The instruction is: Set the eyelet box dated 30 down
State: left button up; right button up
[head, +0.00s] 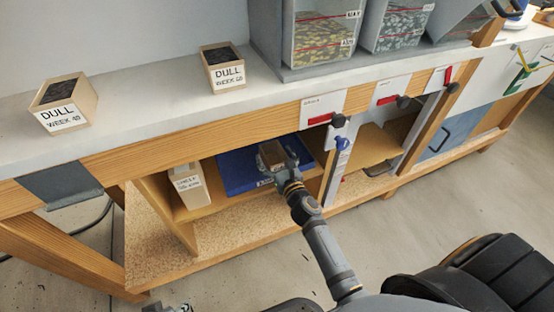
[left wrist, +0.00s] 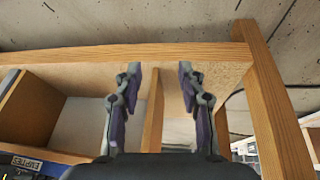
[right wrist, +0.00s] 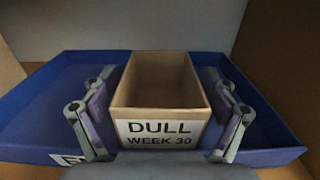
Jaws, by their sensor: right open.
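The eyelet box (right wrist: 160,128) labelled DULL WEEK 30 stands upright in the blue tray (right wrist: 35,108) and looks empty inside. In the head view the box (head: 271,153) is on the lower shelf, partly hidden by my right gripper (head: 279,168). In the right wrist view my right gripper (right wrist: 160,110) is open, one finger on each side of the box. The tray (head: 236,172) also shows in the head view. My left gripper (left wrist: 158,95) is open and empty, facing the wooden frame of the bench.
Two DULL boxes with dark contents, one at left (head: 63,104) and one further right (head: 223,67), stand on the bench top (head: 140,90). A pale labelled box (head: 189,185) stands left of the tray. A wooden divider (left wrist: 153,110) and rail (left wrist: 120,57) lie before my left gripper.

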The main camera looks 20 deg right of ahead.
aim_at(280, 167)
jog(key=s+b, duration=0.2)
jog(key=s, duration=0.7)
jog(key=shift+s+d+f+b, duration=0.1)
jog(key=shift+s+d+b, duration=0.05)
jog(key=shift+s+b, duration=0.2)
jog(key=s+a+f+n+g+y, duration=0.1)
jog(key=s+a+n+g+y, duration=0.3)
jog(key=n, duration=1.6)
pick_arm(q)
jog(key=w+r+t, duration=0.6)
jog(key=w+r, duration=0.1)
jog(key=w, duration=0.3)
jog(key=shift+w+a+t, duration=0.25)
jog(key=shift+w+t, duration=0.05)
jog(key=shift+w, duration=0.1)
pick_arm(e)
jog(key=s+d+f+n+g+h, duration=0.2)
jog(key=f+n, duration=0.5)
jog(key=n, duration=0.9)
jog(key=s+d+h, duration=0.1)
jog(key=s+d, duration=0.1)
jog(key=shift+s+d+g, duration=0.2)
jog(key=shift+s+g, duration=0.2)
